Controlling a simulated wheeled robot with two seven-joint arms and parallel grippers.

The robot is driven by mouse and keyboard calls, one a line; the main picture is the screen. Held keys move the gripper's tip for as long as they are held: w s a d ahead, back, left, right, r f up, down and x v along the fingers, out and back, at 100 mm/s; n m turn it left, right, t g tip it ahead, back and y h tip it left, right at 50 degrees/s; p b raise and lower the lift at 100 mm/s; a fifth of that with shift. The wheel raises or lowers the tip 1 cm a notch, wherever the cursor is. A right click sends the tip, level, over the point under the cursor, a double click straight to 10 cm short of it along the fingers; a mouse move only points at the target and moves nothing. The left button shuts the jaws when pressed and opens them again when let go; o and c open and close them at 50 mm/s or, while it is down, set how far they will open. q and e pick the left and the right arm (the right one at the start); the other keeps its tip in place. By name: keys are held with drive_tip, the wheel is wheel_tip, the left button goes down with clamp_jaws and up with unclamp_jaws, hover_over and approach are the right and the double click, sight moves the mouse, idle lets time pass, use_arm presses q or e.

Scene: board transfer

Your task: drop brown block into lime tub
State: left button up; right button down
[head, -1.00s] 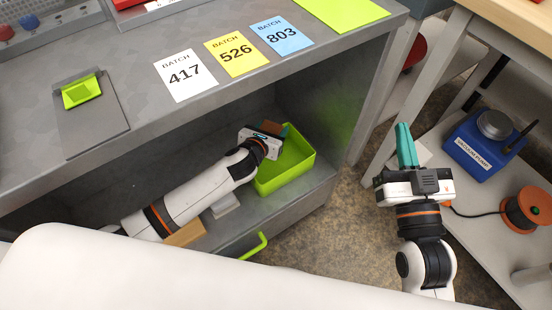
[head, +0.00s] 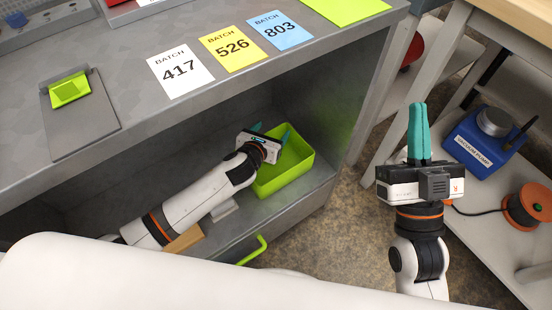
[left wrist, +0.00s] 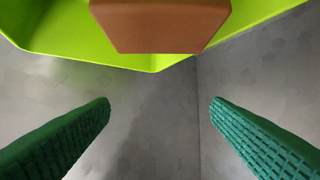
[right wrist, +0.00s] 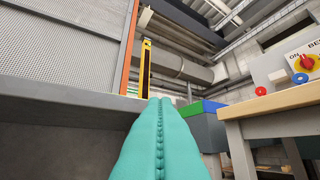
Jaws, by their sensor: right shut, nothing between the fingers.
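The lime tub (head: 285,178) stands on the lower shelf of the grey bench, near its right end. My left gripper (head: 270,133) is over the tub, and its green fingers are spread wide apart. In the left wrist view, the brown block (left wrist: 160,25) is beyond the open fingers (left wrist: 160,105) and within the outline of the lime tub (left wrist: 90,52). I cannot tell whether it is resting or falling. In the head view the block is hidden. My right gripper (head: 419,110) is shut and empty, with its teal fingers pointing up, off to the right of the bench.
A tan block (head: 184,240) and a grey piece (head: 224,211) lie on the shelf beside my left arm. The bench top (head: 130,60) overhangs the shelf. A blue vacuum pump (head: 484,145) and a cable reel (head: 528,205) stand to the right of my right gripper.

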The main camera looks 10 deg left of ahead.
use_arm(q)
drive_tip(key=shift+o, duration=0.4)
drive_tip(key=shift+s, duration=0.15)
drive_tip(key=p+v, duration=0.4)
drive_tip(key=v, duration=0.7)
drive_tip(key=shift+s, duration=0.35)
use_arm(e)
wheel_tip(320, 180, down, 15)
drive_tip(key=w+d+g+h, duration=0.1)
drive_tip(key=d+g+h, duration=0.1)
drive_tip(key=g, duration=0.9)
drive_tip(key=shift+w+r+h, duration=0.2)
drive_tip(key=shift+h, duration=0.6)
use_arm(q)
drive_tip(key=shift+r, duration=0.15)
